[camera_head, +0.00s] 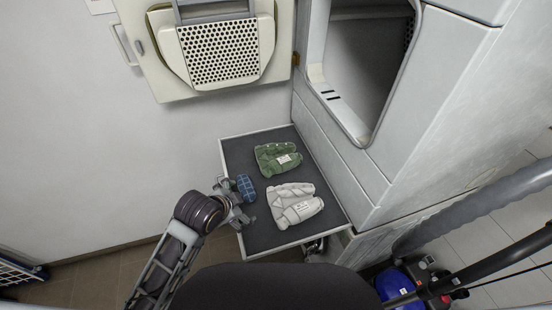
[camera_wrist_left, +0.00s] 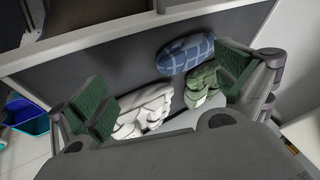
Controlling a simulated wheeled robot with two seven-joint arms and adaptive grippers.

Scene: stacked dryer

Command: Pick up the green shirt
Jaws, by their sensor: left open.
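The green shirt (camera_head: 278,158), folded with a pale label, lies on the dark pull-out shelf (camera_head: 250,152), toward the back. In the left wrist view the green shirt (camera_wrist_left: 203,84) shows close to the right-hand finger, which partly covers it. My left gripper (camera_head: 243,198) is at the left edge of the shelf, beside the blue checked bundle and left of and nearer than the shirt. In the left wrist view my left gripper (camera_wrist_left: 168,82) has its fingers spread wide, with nothing held. My right gripper does not clearly show.
A blue checked bundle (camera_head: 245,187) and a white folded garment (camera_head: 295,204) lie on the shelf near the shirt. The dryer opening (camera_head: 365,65) is above right, with its open door (camera_head: 218,52) at upper left. A blue object (camera_head: 398,286) is on the floor at lower right.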

